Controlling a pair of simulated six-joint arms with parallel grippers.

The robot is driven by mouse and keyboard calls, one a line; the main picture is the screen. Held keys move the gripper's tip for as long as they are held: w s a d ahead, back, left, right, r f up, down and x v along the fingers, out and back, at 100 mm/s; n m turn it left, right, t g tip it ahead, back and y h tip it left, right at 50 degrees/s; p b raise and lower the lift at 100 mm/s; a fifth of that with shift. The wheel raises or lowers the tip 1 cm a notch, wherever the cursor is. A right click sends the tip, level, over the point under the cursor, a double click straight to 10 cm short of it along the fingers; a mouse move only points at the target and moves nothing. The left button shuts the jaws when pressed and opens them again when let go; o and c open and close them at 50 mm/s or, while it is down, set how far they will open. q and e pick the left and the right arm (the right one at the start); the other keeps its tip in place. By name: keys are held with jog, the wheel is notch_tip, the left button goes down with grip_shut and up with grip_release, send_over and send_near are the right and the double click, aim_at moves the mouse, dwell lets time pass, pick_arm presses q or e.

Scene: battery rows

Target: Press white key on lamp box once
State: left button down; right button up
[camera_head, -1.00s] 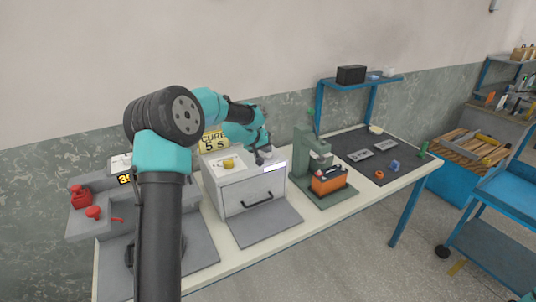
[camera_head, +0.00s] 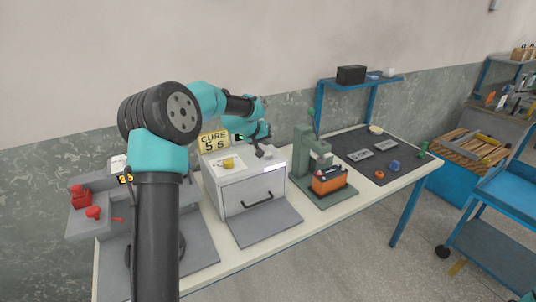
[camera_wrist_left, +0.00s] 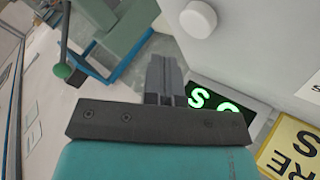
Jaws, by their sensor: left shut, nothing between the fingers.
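The lamp box (camera_head: 228,186) is a pale grey box with a handled front, standing left of the middle of the bench. A yellow knob sits on its top, and a lit white strip shows near its upper front edge. In the left wrist view a round white key (camera_wrist_left: 198,19) stands out from a pale surface. My left gripper (camera_head: 265,154) is over the box's rear right top in the head view. Its fingers (camera_wrist_left: 163,72) are shut and empty, below and left of the key in the wrist picture, seemingly apart from it. My right gripper is not in view.
A yellow "CURE 5 S" sign (camera_head: 213,142) stands behind the box, beside a green-lit display (camera_wrist_left: 215,100). A green press (camera_head: 304,150) with an orange battery (camera_head: 328,180) stands to the right. A grey station with red parts (camera_head: 82,196) is at left. A dark mat (camera_head: 400,163) lies further right.

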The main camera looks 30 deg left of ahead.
aim_at(267, 153)
pick_arm(q)
jog(key=shift+r, duration=1.7)
jog(key=shift+f, duration=0.1)
